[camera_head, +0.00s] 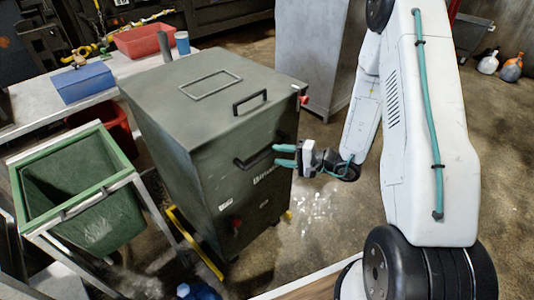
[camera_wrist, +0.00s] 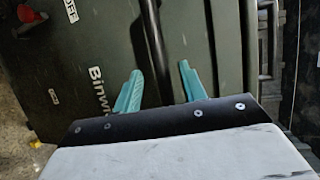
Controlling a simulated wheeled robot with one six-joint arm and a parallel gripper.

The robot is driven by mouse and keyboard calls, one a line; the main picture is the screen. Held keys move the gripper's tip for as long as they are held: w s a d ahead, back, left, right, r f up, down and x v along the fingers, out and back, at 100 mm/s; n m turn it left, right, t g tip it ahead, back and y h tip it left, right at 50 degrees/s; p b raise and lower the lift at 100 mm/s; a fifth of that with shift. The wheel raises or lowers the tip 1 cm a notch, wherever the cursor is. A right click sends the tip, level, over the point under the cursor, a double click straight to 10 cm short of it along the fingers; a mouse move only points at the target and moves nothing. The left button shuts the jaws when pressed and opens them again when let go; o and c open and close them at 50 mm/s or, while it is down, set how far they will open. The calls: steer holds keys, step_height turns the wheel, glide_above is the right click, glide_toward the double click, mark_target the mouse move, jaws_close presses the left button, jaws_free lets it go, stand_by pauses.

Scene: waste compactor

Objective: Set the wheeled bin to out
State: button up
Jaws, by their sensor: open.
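The dark green compactor cabinet (camera_head: 205,150) stands upright in the middle of the head view, with part of "Binw..." lettering on its front. A black bar handle (camera_head: 252,158) crosses its front; it also shows in the wrist view (camera_wrist: 154,45). Which part of the cabinet is the wheeled bin, I cannot tell for sure. My gripper (camera_head: 280,155) is at the right end of this handle. Its teal fingers are open, one on each side of the bar in the wrist view (camera_wrist: 160,72). Contact with the bar cannot be made out.
A green open bin (camera_head: 98,222) in a metal frame stands at left. A table with a blue box (camera_head: 84,83) and red tray (camera_head: 144,40) is behind. A grey cabinet (camera_head: 312,60) stands behind my arm. Wet floor (camera_head: 325,210) lies open in front of the cabinet.

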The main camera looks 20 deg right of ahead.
mark_target(270, 154)
steer(key=x, duration=0.5)
steer(key=shift+w+a+f, duration=0.1)
steer(key=shift+a, duration=0.05)
jaws_close()
